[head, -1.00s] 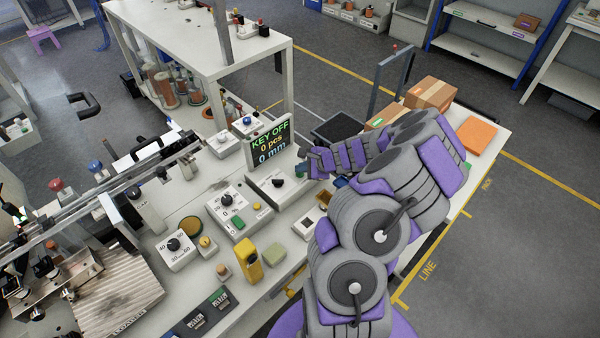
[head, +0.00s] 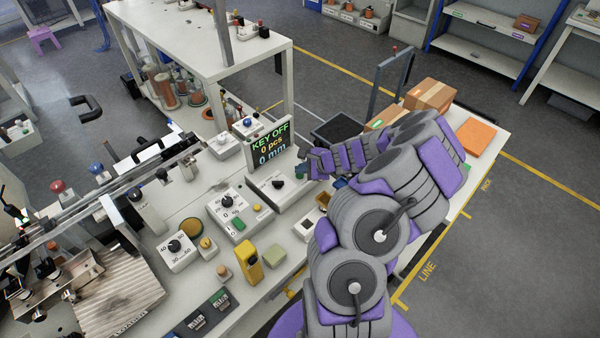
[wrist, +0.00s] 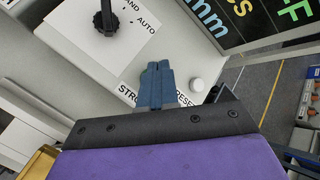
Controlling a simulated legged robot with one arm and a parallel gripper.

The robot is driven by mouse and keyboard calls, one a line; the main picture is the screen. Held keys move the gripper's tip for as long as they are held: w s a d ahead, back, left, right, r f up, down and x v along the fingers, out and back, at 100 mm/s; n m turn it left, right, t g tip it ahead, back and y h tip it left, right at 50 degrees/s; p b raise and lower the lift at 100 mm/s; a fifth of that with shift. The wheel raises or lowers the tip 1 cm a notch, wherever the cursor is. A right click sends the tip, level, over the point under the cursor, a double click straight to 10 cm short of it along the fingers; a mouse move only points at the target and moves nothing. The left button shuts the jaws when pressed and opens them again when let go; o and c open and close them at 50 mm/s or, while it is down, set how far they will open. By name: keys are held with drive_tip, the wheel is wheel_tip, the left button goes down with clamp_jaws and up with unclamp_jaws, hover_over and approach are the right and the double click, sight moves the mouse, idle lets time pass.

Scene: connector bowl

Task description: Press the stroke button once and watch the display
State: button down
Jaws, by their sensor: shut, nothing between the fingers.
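The display (head: 270,147) stands upright on the back of a white console (head: 262,190) and reads KEY OFF, 0 pcs, 0 mm. Part of it shows at the top right of the wrist view (wrist: 215,18). My gripper (wrist: 158,68) is shut and empty, its blue fingers over the console face beside the partly covered STRO… label (wrist: 130,91). A white round button (wrist: 197,85) stands right of the fingers, near a RESE… label.
A black selector knob (wrist: 105,18) marked …AND and AUTO sits on the console, left of the fingers. A second control box (head: 232,214) with a dial and green button stands to the left. Cardboard boxes (head: 430,95) and an orange pad (head: 481,138) lie right.

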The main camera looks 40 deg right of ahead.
sight(302, 176)
drive_tip(key=shift+r+p, duration=0.3)
drive_tip(key=shift+r, duration=0.2)
wheel_tip(302, 176, up, 5)
drive_tip(key=p, duration=0.4)
idle(0.9)
